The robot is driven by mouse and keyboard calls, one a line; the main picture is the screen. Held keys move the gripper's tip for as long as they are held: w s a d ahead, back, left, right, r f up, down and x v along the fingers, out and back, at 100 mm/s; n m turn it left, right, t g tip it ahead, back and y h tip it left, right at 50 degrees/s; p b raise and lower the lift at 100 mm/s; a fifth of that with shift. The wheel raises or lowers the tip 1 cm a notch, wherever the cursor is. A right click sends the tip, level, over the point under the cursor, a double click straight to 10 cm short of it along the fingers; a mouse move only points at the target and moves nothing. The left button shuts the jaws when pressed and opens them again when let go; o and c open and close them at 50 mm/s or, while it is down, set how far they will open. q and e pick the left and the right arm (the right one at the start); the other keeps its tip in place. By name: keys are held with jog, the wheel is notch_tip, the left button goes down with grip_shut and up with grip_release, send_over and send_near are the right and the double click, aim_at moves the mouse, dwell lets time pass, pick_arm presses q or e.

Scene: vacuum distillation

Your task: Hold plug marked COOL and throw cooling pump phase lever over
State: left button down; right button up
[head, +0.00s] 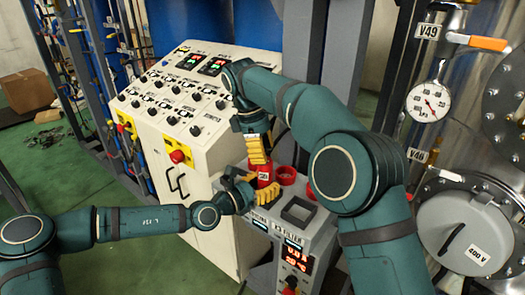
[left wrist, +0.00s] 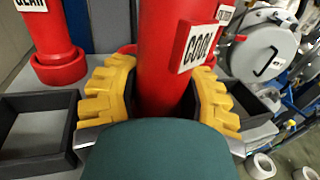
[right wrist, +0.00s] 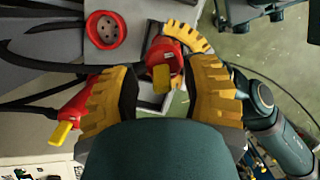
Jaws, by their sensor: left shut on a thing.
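The red plug marked COOL (left wrist: 165,60) stands upright between the yellow fingers of my left gripper (left wrist: 165,95), which is shut on it. In the right wrist view a yellow lever (right wrist: 161,78) on a red body (right wrist: 172,57) lies between the spread fingers of my right gripper (right wrist: 162,85). The lever does not look gripped. The plug's lower end is hidden.
Another red plug with a yellow lever (right wrist: 62,132) and a red socket with holes (right wrist: 105,30) are close by. A black square frame (head: 298,211) sits on the grey unit. The white control panel (head: 175,105) stands behind, and steel vessels with a gauge (head: 428,101) are at right.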

pick_arm(q)
jog(key=shift+c, duration=1.8)
grip_release()
jog(key=v, duration=1.2)
